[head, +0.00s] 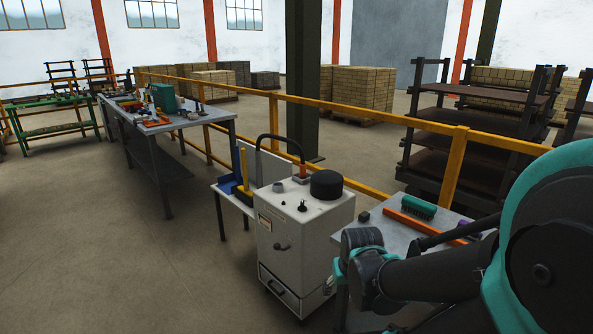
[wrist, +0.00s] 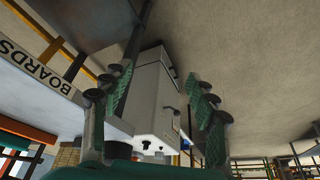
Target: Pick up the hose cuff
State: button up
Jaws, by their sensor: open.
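A dark hose (head: 278,138) arches over the white cabinet (head: 290,245). At its right end is a short orange-red cuff (head: 303,168), which seems to be the hose cuff. It stands upright at the back of the cabinet top. My gripper (wrist: 160,85) is open, with nothing visible between its green-padded fingers. In the head view my wrist hides most of it, to the right of the cabinet and apart from the cuff. In the wrist view the cabinet (wrist: 152,95) appears upside down beyond the fingers. I cannot make out the cuff there.
A black round cap (head: 326,184), a grey ring (head: 279,187) and a small knob (head: 302,206) stand on the cabinet top. A side table with a green brush (head: 418,206) and an orange bar (head: 424,226) is at right. A yellow railing (head: 370,117) runs behind. Floor at left is clear.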

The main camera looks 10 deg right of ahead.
aim_at(303, 174)
jog(key=i+j+z, duration=0.1)
jog(key=j, duration=0.35)
jog(key=i+j+z, duration=0.15)
jog(key=j, duration=0.35)
jog(key=i+j+z, duration=0.1)
jog(key=j, duration=0.35)
jog(key=i+j+z, duration=0.1)
jog(key=j, duration=0.4)
jog(key=i+j+z, duration=0.1)
jog(key=j, duration=0.45)
jog(key=i+j+z, duration=0.4)
jog(key=i+j, duration=0.25)
jog(key=i, duration=0.1)
